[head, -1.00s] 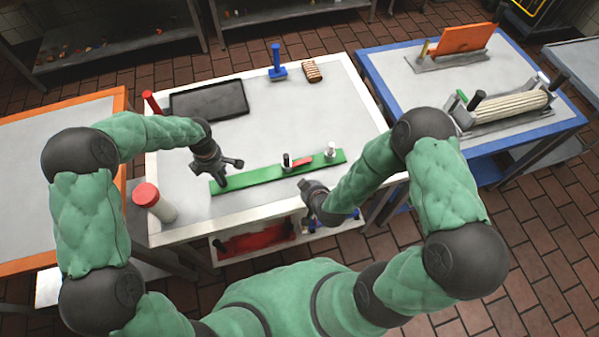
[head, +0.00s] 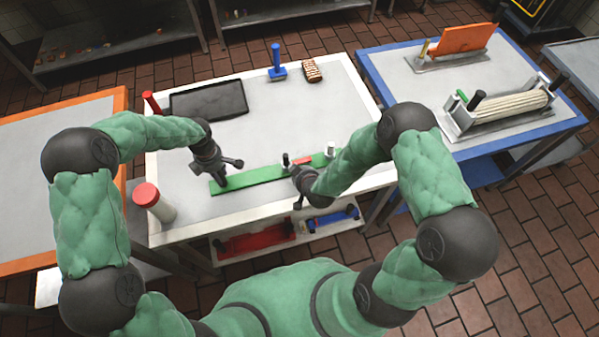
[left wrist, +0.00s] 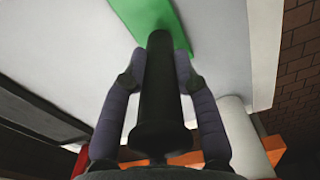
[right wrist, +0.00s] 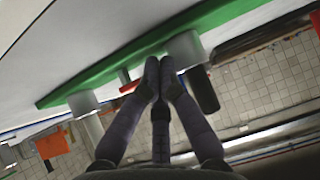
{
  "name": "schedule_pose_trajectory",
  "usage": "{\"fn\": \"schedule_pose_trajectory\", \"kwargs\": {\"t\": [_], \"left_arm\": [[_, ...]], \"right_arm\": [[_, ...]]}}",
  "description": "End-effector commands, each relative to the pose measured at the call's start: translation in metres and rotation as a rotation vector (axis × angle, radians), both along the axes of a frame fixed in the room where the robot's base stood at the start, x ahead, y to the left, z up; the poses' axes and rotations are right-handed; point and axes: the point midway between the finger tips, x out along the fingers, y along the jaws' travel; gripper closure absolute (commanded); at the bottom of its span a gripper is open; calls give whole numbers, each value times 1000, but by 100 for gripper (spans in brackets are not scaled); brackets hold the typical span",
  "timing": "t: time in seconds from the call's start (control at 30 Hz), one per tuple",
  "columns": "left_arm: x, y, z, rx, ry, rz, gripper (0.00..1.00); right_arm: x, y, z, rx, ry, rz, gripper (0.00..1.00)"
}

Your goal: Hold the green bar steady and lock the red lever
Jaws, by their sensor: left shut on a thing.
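The green bar (head: 255,175) lies flat across the front of the white-framed table; its end also shows in the left wrist view (left wrist: 150,15). My left gripper (head: 222,178) is shut on the upright black handle (left wrist: 158,85) at the bar's left end. A short red lever (head: 304,160) lies on the bar between a black-topped post (head: 285,160) and a pale post (head: 331,148). In the right wrist view the red lever (right wrist: 127,80) is partly hidden behind the fingers. My right gripper (right wrist: 158,72) has its fingertips together, seemingly empty, close to the black-topped post.
A dark tray (head: 208,101), a blue stand (head: 277,68) and a brown striped block (head: 312,71) are at the table's back. A red-topped white cylinder (head: 152,201) stands at the front left. A blue-edged table (head: 555,128) with a roller stands right.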

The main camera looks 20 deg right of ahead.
Motion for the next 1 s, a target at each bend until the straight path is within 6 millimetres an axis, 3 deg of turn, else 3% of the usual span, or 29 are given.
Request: {"fn": "schedule_pose_trajectory", "kwargs": {"t": [0.47,0.7,1.0], "left_arm": [[-1,-1,0,0,2,-7,100],[-1,-1,0,0,2,-5,100],[-1,0,-1,0,2,-3,100]], "right_arm": [[-2,3,0,1,0,4,100],[-40,2,1,1,2,-1,100],[-74,2,35,0,-2,-1,100]]}}
